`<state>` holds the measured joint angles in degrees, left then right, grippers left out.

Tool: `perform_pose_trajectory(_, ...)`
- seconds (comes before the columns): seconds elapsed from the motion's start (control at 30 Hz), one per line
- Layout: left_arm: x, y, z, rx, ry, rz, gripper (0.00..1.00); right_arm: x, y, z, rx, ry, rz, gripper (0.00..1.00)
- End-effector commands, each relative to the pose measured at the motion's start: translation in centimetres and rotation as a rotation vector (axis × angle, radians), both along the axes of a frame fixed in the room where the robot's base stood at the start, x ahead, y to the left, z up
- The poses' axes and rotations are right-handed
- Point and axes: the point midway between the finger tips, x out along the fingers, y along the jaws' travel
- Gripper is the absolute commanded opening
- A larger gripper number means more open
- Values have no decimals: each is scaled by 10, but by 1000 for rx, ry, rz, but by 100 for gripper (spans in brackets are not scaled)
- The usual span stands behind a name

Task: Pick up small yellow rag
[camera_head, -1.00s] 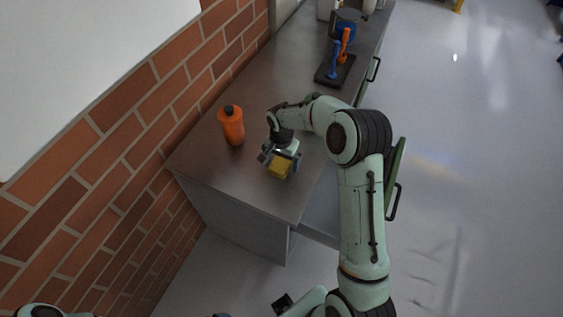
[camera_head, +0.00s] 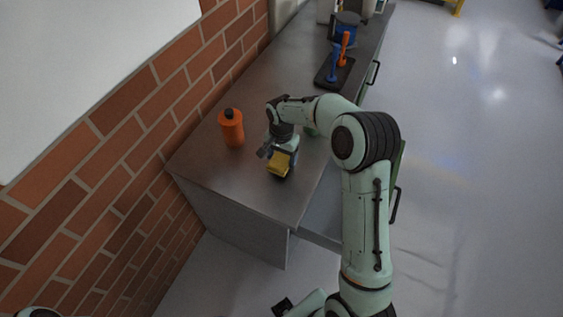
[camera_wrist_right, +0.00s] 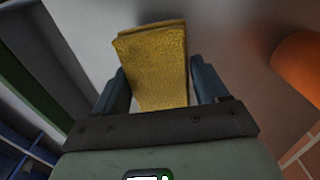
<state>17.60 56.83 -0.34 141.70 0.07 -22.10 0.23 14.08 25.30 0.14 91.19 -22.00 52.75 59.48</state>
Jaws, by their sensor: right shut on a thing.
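The small yellow rag (camera_head: 279,162) is a folded yellow cloth near the front end of the grey bench. In the right wrist view the rag (camera_wrist_right: 156,62) stands between the two blue-grey fingers. My right gripper (camera_head: 277,157) is shut on the rag; its jaws also show in the right wrist view (camera_wrist_right: 162,88). In the head view a dark shadow lies just below the rag, which seems slightly above the bench top.
The metal bench (camera_head: 225,178) runs along a brick wall. An orange bottle (camera_head: 231,128) with a black cap stands left of the right gripper. Farther back are a black tray (camera_head: 331,79) with blue and orange tools and a blue container (camera_head: 347,27). The bench's front corner is bare.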

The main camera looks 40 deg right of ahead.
Motion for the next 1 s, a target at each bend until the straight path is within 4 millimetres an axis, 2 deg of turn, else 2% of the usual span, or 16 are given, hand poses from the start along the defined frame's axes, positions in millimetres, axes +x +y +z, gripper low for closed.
perform_pose_trajectory(0.03, 1, 0, 1, 0, -1, 0, 100, 2, 0, 17, -2, -9, 2, 44)
perform_pose_trajectory(0.3, 7, 0, 10, 0, -8, 0, 100, 2, 0, 96, -1, -9, 1, 44)
perform_pose_trajectory(0.5, 12, 0, 16, 0, -13, 0, 100, 1, 0, 138, 0, -5, 2, 44)
perform_pose_trajectory(0.6, 14, 0, 18, 0, -16, 0, 100, 1, 0, 150, 0, -3, 1, 44)
perform_pose_trajectory(0.73, 14, 0, 19, 0, -17, 0, 100, 1, 0, 158, 0, -2, 1, 44)
perform_pose_trajectory(0.83, 11, 0, 14, 1, -14, 1, 100, -3, -3, 154, 1, 3, -10, 44)
perform_pose_trajectory(0.93, 3, 1, -1, 3, -10, 3, 100, -14, -15, 135, 4, 14, -50, 44)
perform_pose_trajectory(1.0, -4, 2, -19, 6, -10, 6, 100, -27, -30, 113, 9, 26, -101, 44)
